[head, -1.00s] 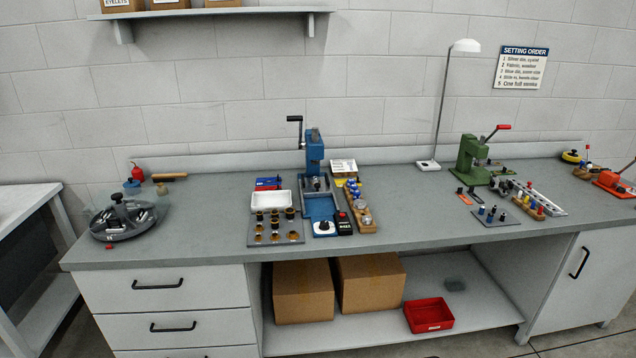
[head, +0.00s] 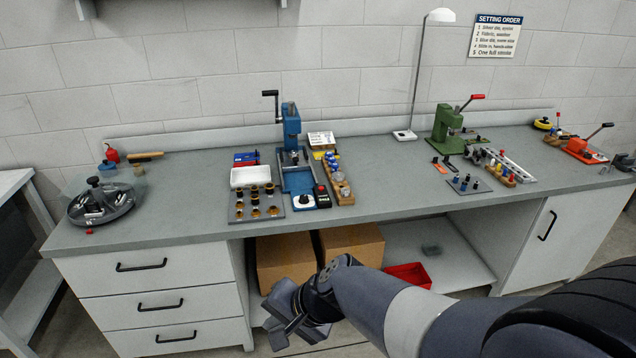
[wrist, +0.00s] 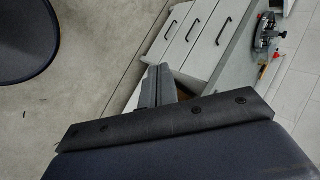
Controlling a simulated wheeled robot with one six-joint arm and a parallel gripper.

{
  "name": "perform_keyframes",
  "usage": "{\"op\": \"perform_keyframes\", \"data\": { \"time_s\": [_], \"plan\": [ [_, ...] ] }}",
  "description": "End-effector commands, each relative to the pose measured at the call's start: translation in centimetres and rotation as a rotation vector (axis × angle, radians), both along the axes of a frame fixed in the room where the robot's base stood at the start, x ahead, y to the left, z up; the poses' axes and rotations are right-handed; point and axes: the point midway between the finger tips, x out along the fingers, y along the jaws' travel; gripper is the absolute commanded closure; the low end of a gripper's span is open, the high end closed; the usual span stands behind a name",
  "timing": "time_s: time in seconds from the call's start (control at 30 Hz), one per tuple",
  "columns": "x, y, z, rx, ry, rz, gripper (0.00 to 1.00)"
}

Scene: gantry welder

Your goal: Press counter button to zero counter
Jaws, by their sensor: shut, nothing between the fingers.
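The counter (head: 321,196) is a small black box with a red button on top, on the bench beside the blue press (head: 291,125), at its front right. Its display is too small to read. My gripper (head: 287,332) is in front of the bench, below the worktop and well apart from the counter. In the wrist view my gripper's fingers (wrist: 157,84) are together and empty, with the drawers beyond them. The counter does not show in the wrist view.
A round tray (head: 102,203) is at the far left. The front middle worktop is clear.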

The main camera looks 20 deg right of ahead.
Motion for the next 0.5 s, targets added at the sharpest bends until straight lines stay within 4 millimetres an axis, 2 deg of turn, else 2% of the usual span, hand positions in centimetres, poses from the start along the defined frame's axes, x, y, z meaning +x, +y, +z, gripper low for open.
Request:
{"op": "perform_keyframes", "data": {
  "time_s": [0.03, 0.17, 0.3, 0.5],
  "plan": [
    [1.8, 0.9, 0.5, 0.062, 0.022, -0.07, 1.0],
    [6.6, 2.4, 0.7, 0.211, 0.07, -0.277, 1.0],
    [11.1, 3.1, -0.3, 0.339, 0.141, -0.516, 1.0],
    [15.0, 3.1, -3.0, 0.443, 0.235, -0.795, 1.0]
  ]
}}
